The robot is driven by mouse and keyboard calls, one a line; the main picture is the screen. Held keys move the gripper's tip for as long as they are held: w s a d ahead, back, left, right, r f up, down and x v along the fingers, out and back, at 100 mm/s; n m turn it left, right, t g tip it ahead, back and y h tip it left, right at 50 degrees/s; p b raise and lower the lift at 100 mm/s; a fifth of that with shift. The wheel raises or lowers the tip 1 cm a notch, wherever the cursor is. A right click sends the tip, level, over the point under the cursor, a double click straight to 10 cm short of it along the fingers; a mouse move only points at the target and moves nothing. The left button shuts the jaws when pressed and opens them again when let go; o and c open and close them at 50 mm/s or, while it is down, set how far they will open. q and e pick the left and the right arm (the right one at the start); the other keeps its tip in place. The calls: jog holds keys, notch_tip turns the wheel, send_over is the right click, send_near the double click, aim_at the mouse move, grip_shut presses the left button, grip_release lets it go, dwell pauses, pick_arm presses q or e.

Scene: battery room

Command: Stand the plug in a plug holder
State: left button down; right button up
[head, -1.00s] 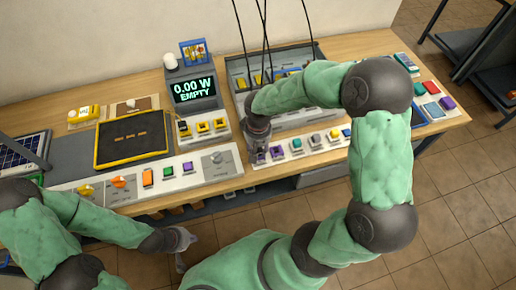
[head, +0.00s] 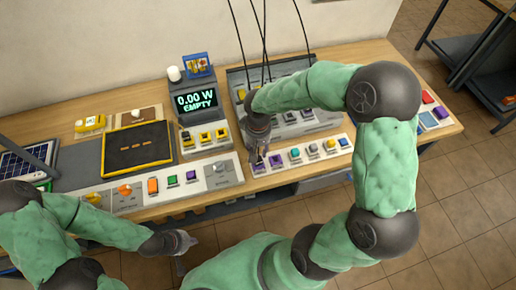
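A pale strip (head: 320,157) at the front edge of the bench carries a row of small coloured blocks, including a purple one (head: 275,160), a teal one (head: 295,153) and a yellow one (head: 331,144). I cannot tell which are plugs and which are holders. My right gripper (head: 257,158) points down over the left end of this strip, at a purple piece there. Its fingers are too small and dark to show whether they grip anything. My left gripper (head: 187,243) is in front of the bench, over the floor, away from the strip; its finger opening is unclear.
A grey sloped panel (head: 238,80) with black cables hanging above it stands behind my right arm. A display reading "0.00 W EMPTY" (head: 195,101) is left of it. A yellow-edged dark pad (head: 137,148) and a control strip (head: 218,177) lie further left.

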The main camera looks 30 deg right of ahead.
jog(key=shift+r+p, duration=0.75)
jog(key=shift+r, duration=0.55)
jog(key=shift+f, duration=0.1)
